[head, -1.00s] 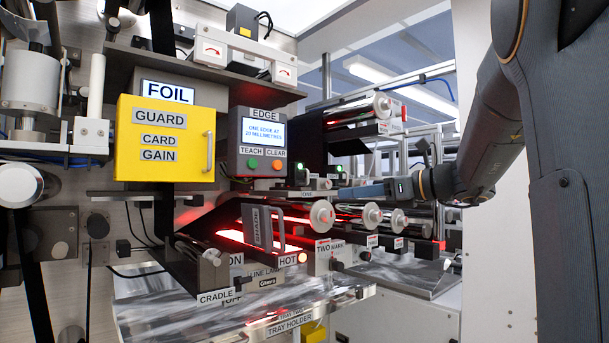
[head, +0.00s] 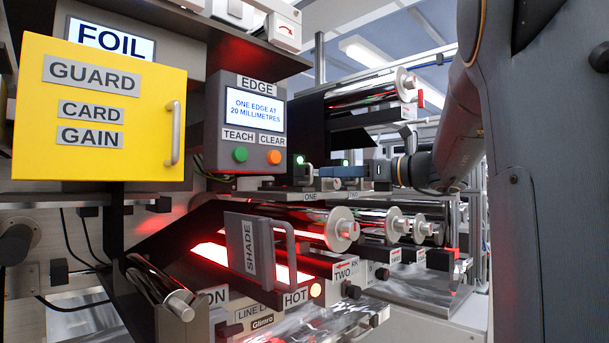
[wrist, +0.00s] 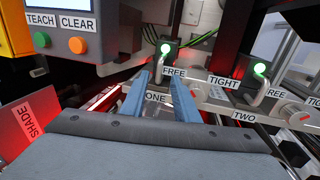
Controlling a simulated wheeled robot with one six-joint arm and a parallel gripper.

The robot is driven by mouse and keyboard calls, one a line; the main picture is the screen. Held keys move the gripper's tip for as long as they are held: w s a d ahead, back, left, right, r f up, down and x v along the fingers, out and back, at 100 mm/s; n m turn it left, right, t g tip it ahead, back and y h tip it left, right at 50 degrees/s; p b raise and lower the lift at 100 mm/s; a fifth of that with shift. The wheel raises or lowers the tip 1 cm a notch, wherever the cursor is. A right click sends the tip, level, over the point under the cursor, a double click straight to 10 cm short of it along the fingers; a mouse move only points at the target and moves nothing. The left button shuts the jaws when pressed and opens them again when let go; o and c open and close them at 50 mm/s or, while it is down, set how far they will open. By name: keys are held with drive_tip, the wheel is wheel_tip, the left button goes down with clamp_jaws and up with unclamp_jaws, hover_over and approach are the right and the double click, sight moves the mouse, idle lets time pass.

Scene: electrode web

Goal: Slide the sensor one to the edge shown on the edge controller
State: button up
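The edge controller (head: 245,125) reads "ONE EDGE AT 20 MILLIMETRES" in the head view, above green TEACH and orange CLEAR buttons. Sensor one (head: 298,172) is a small dark block with a green light on the rail above the label ONE; it also shows in the wrist view (wrist: 168,44), with a pale bent lever below its light. My gripper (wrist: 157,80) has two blue fingers spread apart with nothing held between them. The tips point at sensor one's lever; whether they touch it I cannot tell. In the head view my gripper (head: 318,171) comes from the right.
Sensor two (wrist: 257,80), also lit green, stands right of sensor one. FREE and TIGHT labels mark the rail (wrist: 215,104). The shade (head: 250,245) and glowing red hot strip lie below. The yellow guard (head: 100,150) is at left, and rollers (head: 342,228) at lower right.

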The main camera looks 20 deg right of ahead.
sight(311, 169)
drive_tip(key=p+x, duration=0.2)
drive_tip(key=x, duration=0.5)
drive_tip(key=shift+a, duration=0.2)
clamp_jaws()
